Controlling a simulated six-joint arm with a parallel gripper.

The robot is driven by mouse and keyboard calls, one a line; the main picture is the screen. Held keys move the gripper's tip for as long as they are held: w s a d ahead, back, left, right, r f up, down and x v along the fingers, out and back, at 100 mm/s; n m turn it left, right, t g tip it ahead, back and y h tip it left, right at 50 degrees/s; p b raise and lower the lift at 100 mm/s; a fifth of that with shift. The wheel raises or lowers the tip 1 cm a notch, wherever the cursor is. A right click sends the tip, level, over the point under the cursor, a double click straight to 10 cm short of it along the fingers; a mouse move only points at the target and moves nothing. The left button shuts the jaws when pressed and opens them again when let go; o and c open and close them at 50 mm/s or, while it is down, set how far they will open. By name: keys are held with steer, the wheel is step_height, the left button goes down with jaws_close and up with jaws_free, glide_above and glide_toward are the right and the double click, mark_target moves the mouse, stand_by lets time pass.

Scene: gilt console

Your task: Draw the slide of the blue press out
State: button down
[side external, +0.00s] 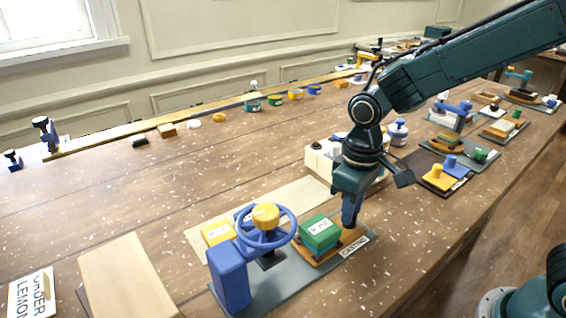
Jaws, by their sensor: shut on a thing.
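The blue press has a blue column (229,277) and a blue handwheel (241,241) with a yellow hub (266,215), on a grey base plate (283,288). Its orange-brown slide (318,260) lies on the plate to the right of the wheel. A green block (320,231) with a white label sits on the slide. My gripper (350,220) points down at the slide's right end and is shut on the slide there. The fingers hide the exact part they grip.
A yellow block (217,232) stands behind the wheel. A pale wooden block (127,277) and an order card (31,296) lie at the left. A white box (318,160) and a dark tray with yellow and blue pieces (423,165) stand behind my gripper. The table's front edge is close by at the right.

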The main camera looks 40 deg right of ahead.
steer(key=shift+d, duration=0.25)
steer(key=c, duration=1.2)
jaws_free()
steer(key=shift+r, duration=0.15)
step_height(320, 180, up, 14)
steer(key=shift+f, duration=0.2)
steer(key=s+d+m+t, duration=0.1)
steer(key=s+d+t, duration=0.1)
steer(key=s+d, duration=0.3)
steer(key=s+d+f+m+t, duration=0.1)
steer(key=s+d, duration=0.4)
steer(key=s, duration=0.6)
steer(key=m+t, duration=0.1)
steer(key=t, duration=0.1)
steer(key=shift+t, duration=0.3)
